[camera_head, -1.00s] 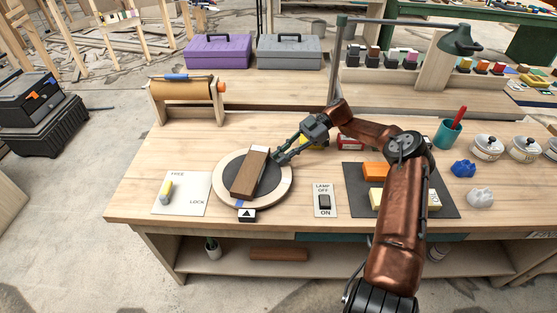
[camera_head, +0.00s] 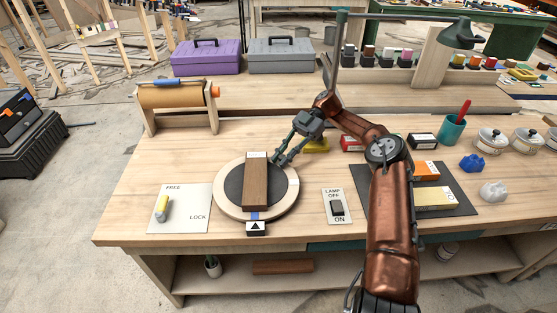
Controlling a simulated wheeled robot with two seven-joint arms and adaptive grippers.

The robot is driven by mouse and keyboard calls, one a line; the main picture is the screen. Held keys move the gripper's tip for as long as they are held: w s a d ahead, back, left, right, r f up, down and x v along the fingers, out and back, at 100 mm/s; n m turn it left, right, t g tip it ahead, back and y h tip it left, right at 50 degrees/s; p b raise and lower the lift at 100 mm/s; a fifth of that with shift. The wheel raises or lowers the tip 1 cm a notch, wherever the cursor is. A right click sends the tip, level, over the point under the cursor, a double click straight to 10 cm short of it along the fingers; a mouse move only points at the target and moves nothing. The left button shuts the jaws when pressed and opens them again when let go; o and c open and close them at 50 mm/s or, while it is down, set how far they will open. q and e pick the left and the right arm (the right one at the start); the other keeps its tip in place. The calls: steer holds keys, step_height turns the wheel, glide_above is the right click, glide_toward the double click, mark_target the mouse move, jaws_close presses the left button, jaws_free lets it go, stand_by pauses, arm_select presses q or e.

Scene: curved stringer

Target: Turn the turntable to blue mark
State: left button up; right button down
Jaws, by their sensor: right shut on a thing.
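The turntable (camera_head: 231,206) is a round disc with a pale wooden rim and a dark centre. A brown block (camera_head: 256,184) lies across it, pointing almost straight from front to back. The blue mark (camera_head: 254,215) is on the front rim, directly above the black arrow on the white pointer plate (camera_head: 256,228). My right gripper (camera_head: 280,161) is at the far right rim of the turntable, beside the block's far end. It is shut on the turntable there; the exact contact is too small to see. My left gripper is not in view.
A FREE/LOCK plate (camera_head: 189,224) with a yellow handle (camera_head: 162,208) near FREE lies at left. A lamp switch (camera_head: 337,207) is at right. Orange and yellow blocks lie on a dark mat (camera_head: 462,203). A roll stand (camera_head: 180,95) is behind.

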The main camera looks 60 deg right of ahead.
steer(key=shift+f, duration=0.1)
stand_by(0.4)
steer(key=c, duration=2)
jaws_free()
steer(key=shift+d, duration=0.1)
steer(key=shift+c, duration=0.2)
step_height(320, 180, up, 10)
steer(key=shift+r, duration=0.1)
